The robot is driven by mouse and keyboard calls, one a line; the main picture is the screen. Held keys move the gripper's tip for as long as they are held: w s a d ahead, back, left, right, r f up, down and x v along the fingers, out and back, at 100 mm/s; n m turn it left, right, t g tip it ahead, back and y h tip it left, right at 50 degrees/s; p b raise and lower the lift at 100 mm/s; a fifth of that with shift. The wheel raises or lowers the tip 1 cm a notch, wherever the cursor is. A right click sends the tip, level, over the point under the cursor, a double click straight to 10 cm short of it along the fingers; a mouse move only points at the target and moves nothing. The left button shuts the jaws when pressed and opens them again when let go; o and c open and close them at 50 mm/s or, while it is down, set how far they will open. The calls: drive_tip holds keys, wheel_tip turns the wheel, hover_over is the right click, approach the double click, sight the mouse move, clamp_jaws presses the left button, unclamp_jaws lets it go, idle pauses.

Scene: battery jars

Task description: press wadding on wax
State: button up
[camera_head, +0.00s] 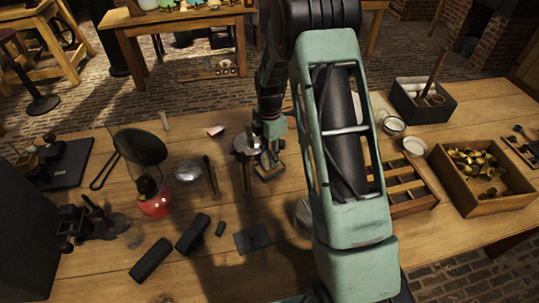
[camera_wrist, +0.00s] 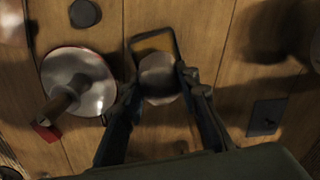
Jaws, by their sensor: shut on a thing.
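My gripper (camera_head: 268,160) is low over the middle of the table, partly behind my arm in the head view. In the wrist view my gripper (camera_wrist: 160,88) is shut on a pale, rounded piece (camera_wrist: 158,75), which may be the wadding. A thin dark square frame (camera_wrist: 152,34) shows just beyond the fingertips. I cannot tell whether the held piece touches anything below it. A shiny round metal dish (camera_wrist: 92,75) with a wooden handle across it lies left of the fingers. I cannot identify the wax for certain.
A red-bodied burner (camera_head: 154,205) and dark blocks (camera_head: 193,233) stand at left. A dark square plate (camera_head: 253,239) lies nearer. Small bowls (camera_head: 414,146), a box of brass parts (camera_head: 482,190) and a grey crate (camera_head: 423,101) are at right. Bare wood shows front left.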

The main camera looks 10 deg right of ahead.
drive_tip(key=shift+f+b, duration=0.5)
drive_tip(key=shift+f, duration=0.05)
idle(1.5)
drive_tip(key=shift+r+p, duration=2.05)
drive_tip(key=shift+r, duration=1.55)
drive_tip(key=s+r+m, duration=0.3)
drive_tip(key=s+m, duration=0.2)
drive_tip(key=m, duration=0.6)
drive_tip(key=s+r+m+p, duration=0.1)
drive_tip(key=s+r+m, duration=0.3)
drive_tip(key=m, duration=0.7)
drive_tip(key=shift+s, duration=0.45)
